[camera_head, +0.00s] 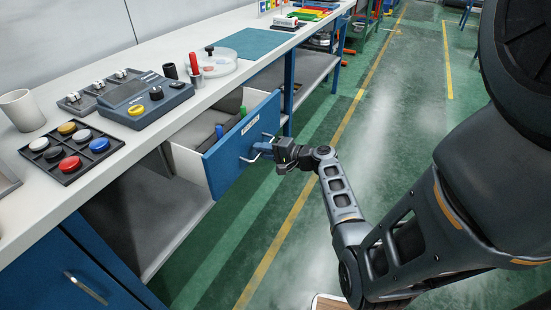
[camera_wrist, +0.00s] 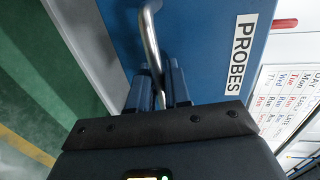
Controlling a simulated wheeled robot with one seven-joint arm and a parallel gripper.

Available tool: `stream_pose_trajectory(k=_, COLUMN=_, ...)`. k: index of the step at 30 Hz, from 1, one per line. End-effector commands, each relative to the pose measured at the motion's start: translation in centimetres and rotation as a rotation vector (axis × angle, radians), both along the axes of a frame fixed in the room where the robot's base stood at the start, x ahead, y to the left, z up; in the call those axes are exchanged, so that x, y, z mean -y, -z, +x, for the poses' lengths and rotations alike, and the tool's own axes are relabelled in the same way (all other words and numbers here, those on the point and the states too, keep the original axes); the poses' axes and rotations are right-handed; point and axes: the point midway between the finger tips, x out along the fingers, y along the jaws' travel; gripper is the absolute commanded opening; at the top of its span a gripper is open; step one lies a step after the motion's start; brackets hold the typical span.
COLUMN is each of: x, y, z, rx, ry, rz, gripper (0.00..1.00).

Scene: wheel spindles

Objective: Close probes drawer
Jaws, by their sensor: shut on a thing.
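The probes drawer (camera_head: 222,167) has a blue front and stands pulled out from under the white bench. A curved metal handle (camera_wrist: 150,32) is fixed to the drawer front. My gripper (camera_head: 264,148) is at the drawer front and shut on the handle. In the wrist view the handle bar runs between its two dark fingers (camera_wrist: 157,82). The fingers hide part of the bar.
The bench top (camera_head: 190,122) carries a control box (camera_head: 145,98), a tray of coloured buttons (camera_head: 72,152) and a white cup (camera_head: 21,110). Another blue drawer with a handle (camera_head: 86,288) is at lower left. The green floor in front of the probes drawer is clear.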

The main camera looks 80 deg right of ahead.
Motion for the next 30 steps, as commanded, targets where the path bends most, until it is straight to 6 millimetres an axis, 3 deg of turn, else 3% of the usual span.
stream_pose_trajectory(k=18, x=2.6, y=0.4, z=11.4, rx=0.000, ry=-0.003, rz=-0.001, gripper=0.00)
stream_pose_trajectory(k=30, x=3.8, y=0.2, z=15.8, rx=0.000, ry=-0.001, rz=0.000, gripper=0.00)
